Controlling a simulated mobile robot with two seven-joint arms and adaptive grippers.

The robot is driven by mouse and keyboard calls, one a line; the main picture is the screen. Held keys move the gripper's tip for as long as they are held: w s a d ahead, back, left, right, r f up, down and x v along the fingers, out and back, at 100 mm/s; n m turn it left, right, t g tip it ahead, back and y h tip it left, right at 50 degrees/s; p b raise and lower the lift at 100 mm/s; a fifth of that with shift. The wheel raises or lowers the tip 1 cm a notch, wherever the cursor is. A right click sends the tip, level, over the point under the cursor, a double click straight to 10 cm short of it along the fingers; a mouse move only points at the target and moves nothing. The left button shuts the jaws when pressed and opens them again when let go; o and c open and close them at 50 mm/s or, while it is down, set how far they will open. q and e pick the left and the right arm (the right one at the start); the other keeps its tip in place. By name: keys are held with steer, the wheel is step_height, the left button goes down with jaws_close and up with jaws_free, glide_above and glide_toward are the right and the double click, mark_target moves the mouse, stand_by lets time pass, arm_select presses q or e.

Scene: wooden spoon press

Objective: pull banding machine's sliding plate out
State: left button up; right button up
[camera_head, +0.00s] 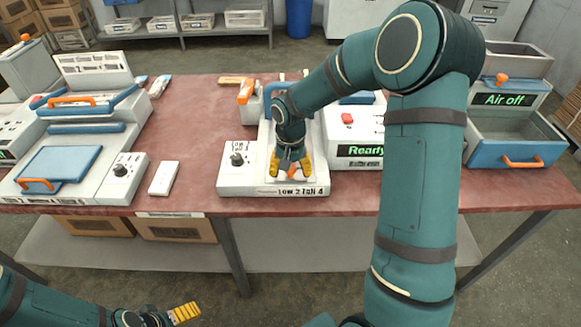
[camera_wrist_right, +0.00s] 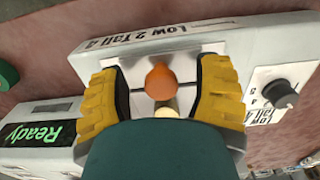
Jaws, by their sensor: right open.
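The banding machine (camera_head: 235,178) stands at the table's front edge, with a "Low 2 Tall 4" label on its front. Its sliding plate (camera_wrist_right: 140,72) is a pale panel with an orange knob (camera_wrist_right: 162,80), which shows small in the head view (camera_head: 292,173). My right gripper (camera_head: 290,166) points down over the plate. In the right wrist view its yellow fingers (camera_wrist_right: 160,88) stand open on either side of the knob, with gaps between. My right wrist hides part of the plate. My left gripper (camera_head: 184,313) is low at the bottom left, away from the machine; its finger opening is unclear.
A dial box (camera_head: 237,158) sits on the machine's left, and a "Ready" display (camera_head: 360,150) on its right. A blue-lidded press (camera_head: 60,168) stands further left, and a blue drawer unit (camera_head: 512,140) with "Air off" at right. Floor in front is clear.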

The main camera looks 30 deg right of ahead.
steer(key=shift+w+r, duration=0.1)
steer(key=shift+r, duration=0.15)
step_height(320, 180, up, 12)
steer(key=shift+f, duration=0.2)
stand_by(0.8)
